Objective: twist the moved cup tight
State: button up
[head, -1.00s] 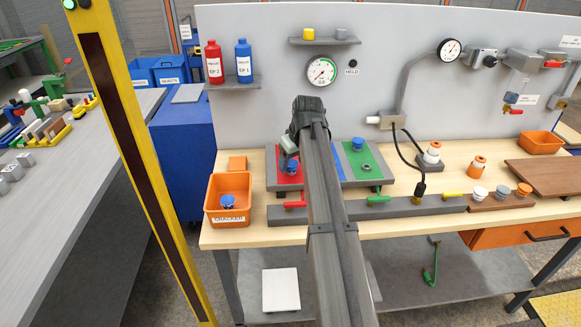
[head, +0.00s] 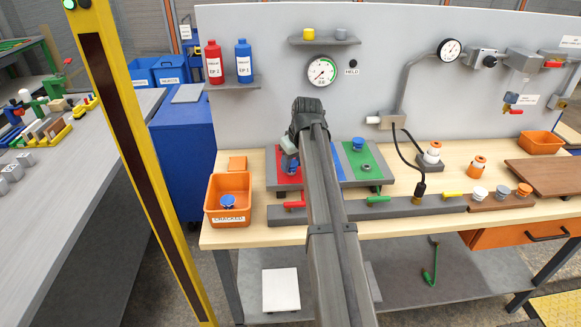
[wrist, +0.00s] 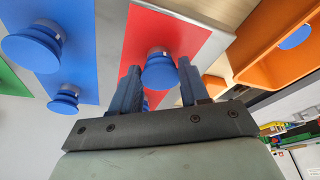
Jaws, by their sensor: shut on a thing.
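In the wrist view a blue cup (wrist: 160,72) sits on the red strip (wrist: 185,25) of the board. My gripper (wrist: 158,66) has one finger on each side of this cup and is shut on it. The cup's near side is partly hidden by the gripper body. In the head view my arm covers most of the gripper (head: 290,160), which is down at the red strip (head: 283,177); the held cup is largely hidden there.
An orange bin (head: 211,205) with a blue cup inside stands left of the board. A gauge (head: 321,71) hangs behind.

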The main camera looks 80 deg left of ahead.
jog(key=shift+c, duration=0.4)
jog(key=shift+s+m, duration=0.1)
jog(key=shift+m, duration=1)
jog(key=shift+m+t, duration=0.6)
jog(key=shift+m, duration=0.5)
jog(key=shift+s+m, duration=0.15)
jog(key=shift+m, duration=0.65)
jog(key=shift+m+t, duration=0.6)
jog(key=shift+m, duration=0.7)
